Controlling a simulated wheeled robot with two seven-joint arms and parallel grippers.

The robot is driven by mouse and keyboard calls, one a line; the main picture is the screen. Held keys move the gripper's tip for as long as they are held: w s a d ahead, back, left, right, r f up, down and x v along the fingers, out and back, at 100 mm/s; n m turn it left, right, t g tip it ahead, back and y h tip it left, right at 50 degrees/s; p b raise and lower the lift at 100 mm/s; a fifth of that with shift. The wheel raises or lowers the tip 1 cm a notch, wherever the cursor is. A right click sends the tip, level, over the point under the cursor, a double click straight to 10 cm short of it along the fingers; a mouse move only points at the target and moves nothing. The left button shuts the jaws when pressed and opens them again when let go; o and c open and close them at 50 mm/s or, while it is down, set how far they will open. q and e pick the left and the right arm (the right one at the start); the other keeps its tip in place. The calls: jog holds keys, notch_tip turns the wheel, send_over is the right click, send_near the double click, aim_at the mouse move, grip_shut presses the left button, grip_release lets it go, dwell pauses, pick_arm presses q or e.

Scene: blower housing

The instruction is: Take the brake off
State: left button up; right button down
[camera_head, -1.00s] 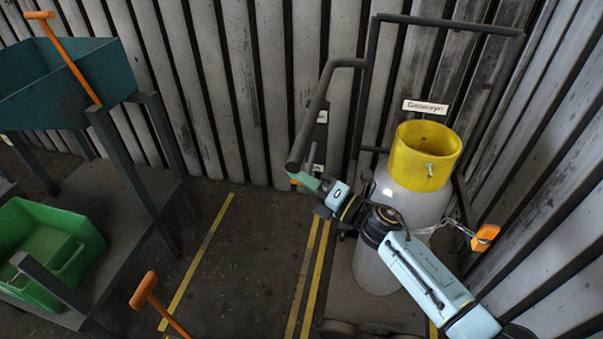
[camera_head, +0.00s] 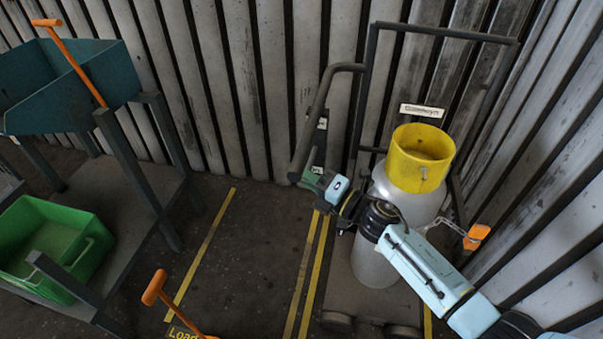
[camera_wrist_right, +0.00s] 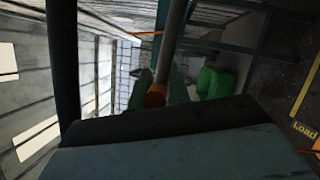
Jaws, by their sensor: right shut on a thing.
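A dark trolley (camera_head: 371,85) stands at the wall with a grey gas cylinder (camera_head: 375,265) under a yellow collar (camera_head: 421,158). My right gripper (camera_head: 309,179) is at the lower end of the trolley's left handle bar. In the right wrist view, the green fingers of my right gripper (camera_wrist_right: 160,90) are on either side of an orange grip (camera_wrist_right: 155,95) at the end of a grey bar. The gripper is shut on this grip, though the contact is dark and partly hidden. A brake is not clearly identifiable. My left gripper is out of view.
An orange padlock (camera_head: 477,236) hangs on a chain by the cylinder. At left stand a teal bin (camera_head: 60,90) on a cart and a green crate (camera_head: 50,245). An orange-handled lever (camera_head: 155,288) rises at the front. Floor between the yellow lines is clear.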

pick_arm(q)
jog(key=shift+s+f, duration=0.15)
pick_arm(e)
jog(key=shift+w+d+r, duration=0.15)
jog(key=shift+w+r, duration=0.05)
jog(key=shift+r, duration=0.2)
jog(key=c, duration=1.5)
grip_release()
jog(key=shift+c, duration=0.2)
jog(key=shift+o, duration=1.1)
jog(key=shift+f, duration=0.2)
jog(key=shift+s, duration=0.1)
jog(key=shift+s+d+f, duration=0.1)
jog(key=shift+s+d, duration=0.05)
jog(key=shift+s, duration=0.05)
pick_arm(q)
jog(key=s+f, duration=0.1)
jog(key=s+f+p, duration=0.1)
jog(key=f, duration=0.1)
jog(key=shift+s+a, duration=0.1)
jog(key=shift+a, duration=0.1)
pick_arm(e)
jog(key=v, duration=1.2)
jog(key=shift+s+d, duration=0.2)
jog(key=shift+d, duration=0.15)
